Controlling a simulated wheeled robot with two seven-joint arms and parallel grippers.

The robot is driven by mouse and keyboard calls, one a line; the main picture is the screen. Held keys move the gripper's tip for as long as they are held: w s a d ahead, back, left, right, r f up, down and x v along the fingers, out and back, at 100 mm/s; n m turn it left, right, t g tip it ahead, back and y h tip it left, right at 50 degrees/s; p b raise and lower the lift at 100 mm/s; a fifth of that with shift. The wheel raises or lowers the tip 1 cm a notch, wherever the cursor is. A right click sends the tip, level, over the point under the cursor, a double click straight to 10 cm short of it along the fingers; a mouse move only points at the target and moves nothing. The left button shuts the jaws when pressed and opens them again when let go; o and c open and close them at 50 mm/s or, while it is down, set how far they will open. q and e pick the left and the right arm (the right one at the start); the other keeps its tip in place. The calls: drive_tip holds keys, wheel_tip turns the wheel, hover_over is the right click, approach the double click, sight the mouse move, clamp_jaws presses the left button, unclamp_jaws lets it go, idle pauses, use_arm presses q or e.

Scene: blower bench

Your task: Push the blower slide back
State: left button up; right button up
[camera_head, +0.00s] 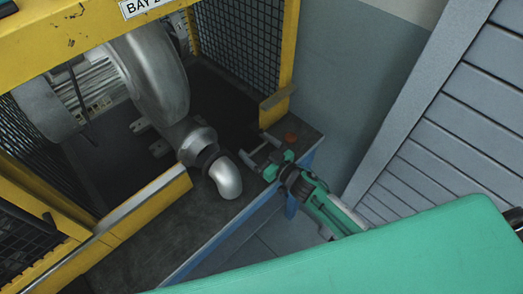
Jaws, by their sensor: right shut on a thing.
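The grey metal blower (155,85) sits inside a yellow-framed cage, with its elbow outlet (227,178) pointing towards the bench front. My right gripper (258,158) reaches in from the lower right, at the bench's front right corner, just right of the elbow outlet. It is shut on a small part there that its fingers mostly hide; I cannot tell which part of the slide it is. My green right arm covers the lower right. My left gripper is not in view.
A yellow rail (150,207) lies left of the elbow. A grey slatted wall (450,120) is at right.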

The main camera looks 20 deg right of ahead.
drive_tip(key=o, duration=1)
drive_tip(key=shift+s, duration=0.15)
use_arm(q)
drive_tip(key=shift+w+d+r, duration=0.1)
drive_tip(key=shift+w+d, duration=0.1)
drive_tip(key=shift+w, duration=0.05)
use_arm(e)
drive_tip(key=shift+o, duration=0.8)
drive_tip(key=shift+s+d, duration=0.1)
drive_tip(key=shift+s+d+f, duration=0.1)
drive_tip(key=shift+s+d, duration=0.1)
drive_tip(key=shift+s, duration=0.15)
use_arm(q)
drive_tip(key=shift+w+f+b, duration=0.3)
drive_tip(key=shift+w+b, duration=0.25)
drive_tip(key=shift+b, duration=0.05)
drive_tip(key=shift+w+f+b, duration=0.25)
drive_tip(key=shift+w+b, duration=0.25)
drive_tip(key=shift+b, duration=0.05)
use_arm(e)
drive_tip(key=v, duration=1.3)
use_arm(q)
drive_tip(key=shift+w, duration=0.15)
